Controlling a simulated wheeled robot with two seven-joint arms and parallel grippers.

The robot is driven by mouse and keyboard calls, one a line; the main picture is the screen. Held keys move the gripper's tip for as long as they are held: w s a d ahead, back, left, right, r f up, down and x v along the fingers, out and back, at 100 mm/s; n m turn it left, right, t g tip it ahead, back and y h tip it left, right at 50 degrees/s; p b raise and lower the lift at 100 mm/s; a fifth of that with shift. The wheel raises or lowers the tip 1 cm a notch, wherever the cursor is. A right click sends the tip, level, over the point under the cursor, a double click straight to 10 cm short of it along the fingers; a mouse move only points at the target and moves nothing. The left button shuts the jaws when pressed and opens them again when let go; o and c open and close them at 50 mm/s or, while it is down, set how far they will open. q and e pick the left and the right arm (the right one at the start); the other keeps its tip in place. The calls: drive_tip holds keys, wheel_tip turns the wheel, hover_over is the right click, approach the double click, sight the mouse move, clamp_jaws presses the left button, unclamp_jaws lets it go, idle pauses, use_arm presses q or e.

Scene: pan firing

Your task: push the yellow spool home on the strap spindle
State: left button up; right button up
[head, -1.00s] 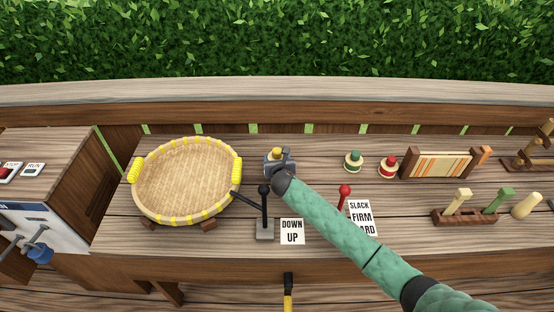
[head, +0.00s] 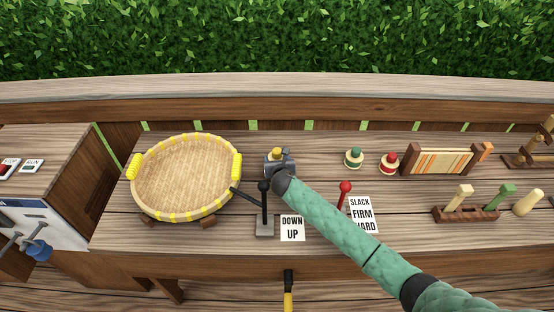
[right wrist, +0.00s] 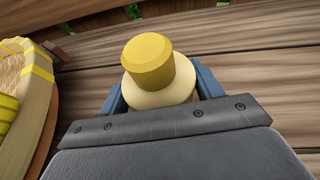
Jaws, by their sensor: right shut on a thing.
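The yellow spool (head: 277,153) stands upright near the middle of the bench, right of the basket. The right wrist view shows its yellow top (right wrist: 148,62) above a wider cream body. My right gripper (head: 279,162) is shut on the spool, with one blue finger on each side of the cream body in the right wrist view (right wrist: 160,98). The strap spindle is not clear to me; the spool's underside is hidden by the gripper. My left gripper is not in view.
A round basket (head: 134,190) with yellow binding stands close on the left. A black lever (head: 264,212) rises in front, and a red-knobbed lever (head: 345,190) stands to the right. Green (head: 353,158) and red (head: 389,163) spools stand farther right, beside a striped rack (head: 437,162).

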use_arm(q)
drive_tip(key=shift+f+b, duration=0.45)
drive_tip(key=shift+b, duration=0.05)
use_arm(e)
drive_tip(key=shift+f, duration=1.05)
drive_tip(key=o, duration=1)
drive_tip(key=shift+o, duration=0.5)
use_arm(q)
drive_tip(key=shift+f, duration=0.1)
use_arm(e)
drive_tip(key=shift+f, duration=0.1)
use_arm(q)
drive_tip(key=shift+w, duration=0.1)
use_arm(e)
drive_tip(key=shift+b+v, duration=0.55)
drive_tip(key=shift+v, duration=0.3)
drive_tip(key=b+v, duration=0.1)
drive_tip(key=v, duration=0.4)
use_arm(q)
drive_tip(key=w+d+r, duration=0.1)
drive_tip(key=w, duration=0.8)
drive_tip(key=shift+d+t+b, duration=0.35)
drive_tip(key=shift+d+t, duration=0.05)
use_arm(e)
drive_tip(key=shift+s+d+r, duration=0.1)
drive_tip(key=shift+s+r, duration=0.25)
drive_tip(key=shift+s, duration=0.2)
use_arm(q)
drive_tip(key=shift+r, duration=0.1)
